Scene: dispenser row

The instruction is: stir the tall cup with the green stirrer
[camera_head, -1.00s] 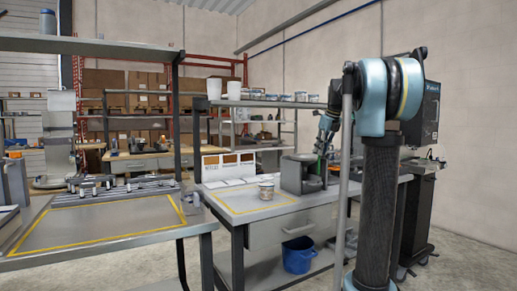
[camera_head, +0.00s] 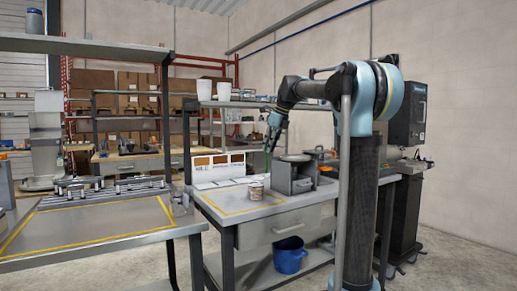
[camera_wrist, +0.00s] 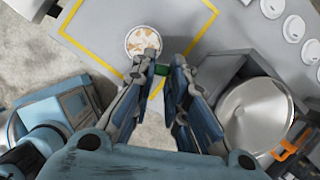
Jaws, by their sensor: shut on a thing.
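My gripper (camera_wrist: 165,75) is shut on the green stirrer (camera_wrist: 160,70), of which only a short green piece shows between the fingertips. A round cup (camera_head: 257,192) with a pale, patterned side stands upright inside the yellow outline. In the wrist view the cup (camera_wrist: 143,42) shows a whitish-brown mottled top, just beyond the fingertips. The stirrer appears outside the cup. I cannot tell its height above the bench.
The grey stand with a round metal top (camera_head: 295,172) is right of the cup; its metal bowl (camera_wrist: 256,115) is close to my gripper's right side. White round lids (camera_wrist: 293,28) lie beyond. A blue bucket (camera_head: 290,254) is below the bench. White tubs (camera_head: 204,90) stand on the shelf.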

